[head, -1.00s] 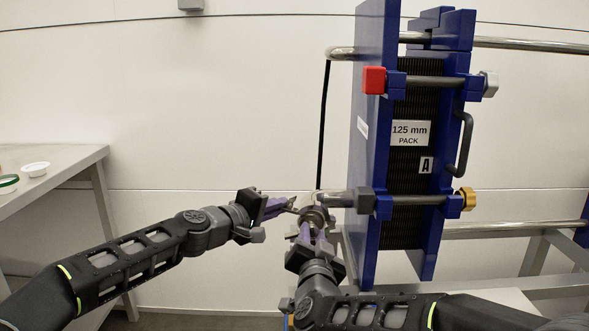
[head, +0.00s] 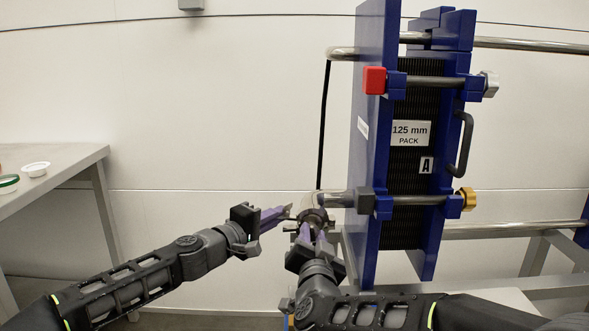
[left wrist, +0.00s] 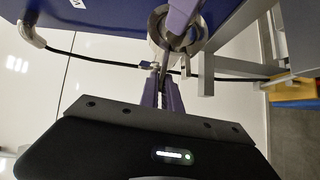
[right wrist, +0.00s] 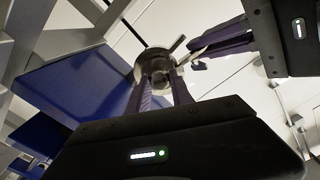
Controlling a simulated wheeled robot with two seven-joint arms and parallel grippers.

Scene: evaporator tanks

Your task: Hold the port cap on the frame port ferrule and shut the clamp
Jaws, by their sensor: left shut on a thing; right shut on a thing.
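The frame port ferrule (head: 318,201) is at the end of a short pipe on the blue frame plate's left, low in the head view. The metal clamp (right wrist: 143,62) shows as a ring around this end. My right gripper (head: 313,233) is below it, its purple fingers shut on the port cap (right wrist: 160,72), held against the port end. My left gripper (head: 287,212) comes in from the left, shut on a thin metal part of the clamp (left wrist: 153,66). Fingers hide much of the cap and clamp, so I cannot tell if the clamp is fully closed.
The blue frame plate (head: 373,130) of the plate pack stands just right of my grippers. A black cable (head: 323,125) hangs behind them. A grey table (head: 60,172) with a white dish (head: 35,169) is at far left. The space between table and port is free.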

